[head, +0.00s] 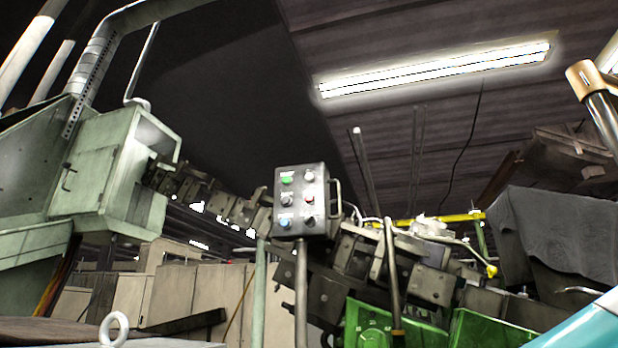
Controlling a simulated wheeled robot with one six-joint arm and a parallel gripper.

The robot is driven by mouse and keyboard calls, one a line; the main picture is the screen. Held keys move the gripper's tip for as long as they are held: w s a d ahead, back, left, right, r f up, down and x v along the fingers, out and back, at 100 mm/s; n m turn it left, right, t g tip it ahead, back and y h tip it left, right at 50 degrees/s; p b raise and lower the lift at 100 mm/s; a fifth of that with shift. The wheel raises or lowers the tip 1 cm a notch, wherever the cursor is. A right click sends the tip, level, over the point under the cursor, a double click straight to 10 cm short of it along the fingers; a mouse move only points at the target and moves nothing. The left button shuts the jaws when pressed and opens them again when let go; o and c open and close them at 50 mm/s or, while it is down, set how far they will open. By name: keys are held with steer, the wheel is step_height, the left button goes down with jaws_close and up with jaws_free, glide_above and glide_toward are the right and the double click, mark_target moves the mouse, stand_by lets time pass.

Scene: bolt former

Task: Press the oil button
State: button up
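A grey control box (322,212) stands on a thin post near the middle of the head view. Its front carries several buttons in two columns. The left column has a green button (287,180) at the top, a grey one (286,200) in the middle and a blue one (284,222) at the bottom. The labels are too small to read, so I cannot tell which is the oil button. My gripper is not in view.
A pale green machine housing (100,170) stands at the left. A dark conveyor chain (210,197) runs from it behind the control box. Green machine parts (375,325) are at the bottom, and a dark draped cover (560,235) is at the right. A metal eyebolt (113,328) is at bottom left.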

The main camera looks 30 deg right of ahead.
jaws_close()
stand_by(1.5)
